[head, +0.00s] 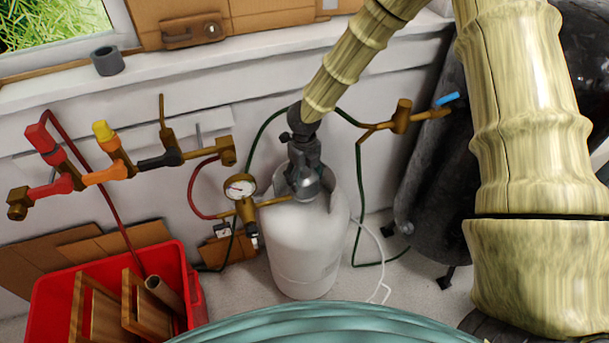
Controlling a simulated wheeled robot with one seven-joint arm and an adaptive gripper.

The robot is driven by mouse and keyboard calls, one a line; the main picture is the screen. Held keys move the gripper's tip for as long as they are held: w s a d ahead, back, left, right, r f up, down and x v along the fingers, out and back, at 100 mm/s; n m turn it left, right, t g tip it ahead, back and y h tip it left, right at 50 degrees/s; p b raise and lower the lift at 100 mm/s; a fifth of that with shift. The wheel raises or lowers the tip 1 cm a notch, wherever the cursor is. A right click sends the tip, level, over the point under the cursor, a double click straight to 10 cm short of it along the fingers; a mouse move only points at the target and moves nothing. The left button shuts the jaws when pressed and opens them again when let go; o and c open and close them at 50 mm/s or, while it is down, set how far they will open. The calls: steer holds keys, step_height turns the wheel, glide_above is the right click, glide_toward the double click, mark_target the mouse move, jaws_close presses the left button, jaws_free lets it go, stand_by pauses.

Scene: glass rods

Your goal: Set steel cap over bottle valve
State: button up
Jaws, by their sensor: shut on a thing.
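The white bottle (303,250) stands upright on the floor against the wall. My gripper (306,172) reaches down from above to the top of the bottle. It is shut on the steel cap (309,188), a small shiny grey piece just below the fingers. The cap is at the bottle's shoulder in this view; I cannot tell whether it touches the bottle or sits around the valve. The valve itself is hidden behind the cap and fingers. A brass stem ends at the left of the cap.
A brass regulator with a round gauge (240,187) stands close left of the bottle. Hoses run behind and beside it. Brass pipework with red, yellow and orange fittings (106,174) is on the left. A red crate (190,285) with wooden pieces is at lower left. A dark cylinder (432,150) stands right.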

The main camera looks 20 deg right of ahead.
steer(key=shift+f, duration=0.15)
steer(key=o, duration=0.9)
steer(key=shift+c, duration=0.2)
steer(key=shift+r+p, duration=4.65)
steer(key=shift+r, duration=0.85)
